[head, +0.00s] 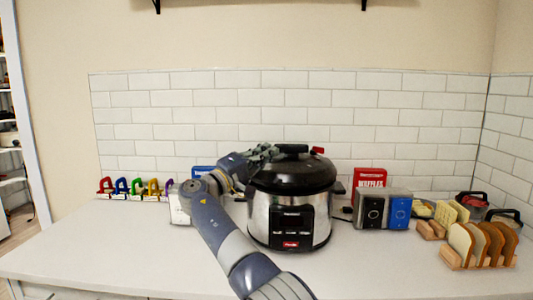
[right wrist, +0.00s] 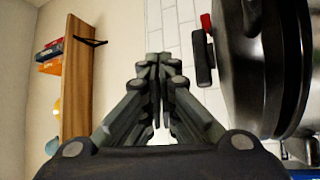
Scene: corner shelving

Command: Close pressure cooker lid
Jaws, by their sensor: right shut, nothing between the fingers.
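The pressure cooker (head: 265,222) stands on the counter, with a steel body and a black front panel. Its black lid (head: 300,175) looks down on the body; whether it is locked cannot be told. A dark handle with a red end (head: 318,150) is on top of the lid. My right gripper (head: 274,152) is at the upper left of the lid, near the handle. My left gripper is out of view.
A toaster (head: 372,210) stands right of the cooker, with a red waffle box (head: 369,178) behind it. Bread slices in a wooden rack (head: 480,245) are farther right. Several colored clips (head: 137,187) line the back left. The left front counter (head: 90,250) is clear.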

